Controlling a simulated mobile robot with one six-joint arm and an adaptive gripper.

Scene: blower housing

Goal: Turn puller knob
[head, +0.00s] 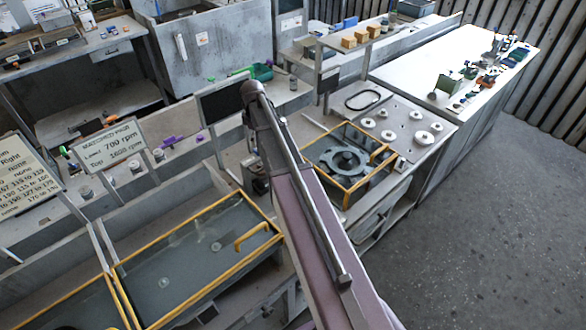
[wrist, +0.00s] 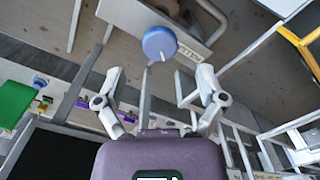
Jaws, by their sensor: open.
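A round blue knob (wrist: 159,43) with a short white pointer mark shows in the wrist view, on a grey panel. A small label (wrist: 187,54) is beside it on the right; its text is hard to read. My gripper (wrist: 160,74) is open and empty. The knob appears centred beyond the fingertips, apart from them. In the head view my arm crosses the middle of the picture, and I cannot make out the gripper or the knob there.
A yellow-framed clear cover (head: 350,160) over a dark round housing stands right of my arm. A larger yellow-framed cover (head: 195,258) lies to the left. A dark screen (head: 222,104) stands behind the arm. The floor (head: 500,220) at the right is clear.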

